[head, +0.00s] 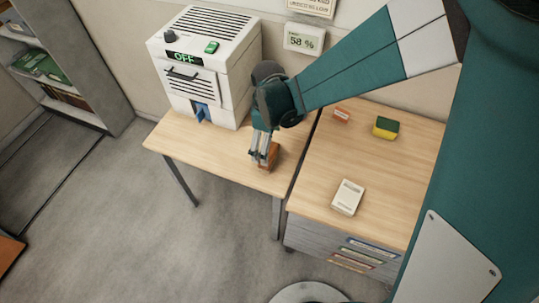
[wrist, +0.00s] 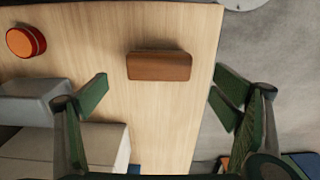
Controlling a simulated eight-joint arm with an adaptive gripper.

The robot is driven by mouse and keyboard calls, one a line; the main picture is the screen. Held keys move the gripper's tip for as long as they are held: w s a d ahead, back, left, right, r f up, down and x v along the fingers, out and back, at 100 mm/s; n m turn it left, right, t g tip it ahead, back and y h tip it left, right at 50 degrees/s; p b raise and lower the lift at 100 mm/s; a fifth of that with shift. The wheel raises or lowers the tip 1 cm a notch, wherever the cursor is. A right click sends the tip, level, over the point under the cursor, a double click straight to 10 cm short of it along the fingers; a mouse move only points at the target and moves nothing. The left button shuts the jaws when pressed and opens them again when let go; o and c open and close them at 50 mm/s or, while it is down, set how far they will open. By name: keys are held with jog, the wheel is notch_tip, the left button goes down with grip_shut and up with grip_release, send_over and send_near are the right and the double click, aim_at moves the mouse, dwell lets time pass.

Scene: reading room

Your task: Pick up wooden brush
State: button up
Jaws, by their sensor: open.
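The wooden brush, a brown block-shaped piece, lies on the left table, partly behind my gripper in the head view (head: 271,157). In the wrist view it lies flat on the light wood top (wrist: 159,66), near the table edge. My gripper (head: 262,161) points down over the brush in the head view. In the wrist view my gripper (wrist: 160,94) is open, with its green fingers wide apart. The brush shows between and beyond the fingertips, with nothing held. I cannot tell how high the fingertips are above the table.
A white machine (head: 205,68) reading OFF stands at the left table's back. The right table holds a white box (head: 347,197), a green-and-yellow sponge (head: 386,128) and a small orange item (head: 342,115). A round orange-red object (wrist: 25,40) shows in the wrist view.

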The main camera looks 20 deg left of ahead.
aim_at(274, 149)
jog(key=shift+f, duration=1.3)
jog(key=shift+f+b, duration=1)
jog(key=shift+f, duration=1.6)
jog(key=c, duration=1)
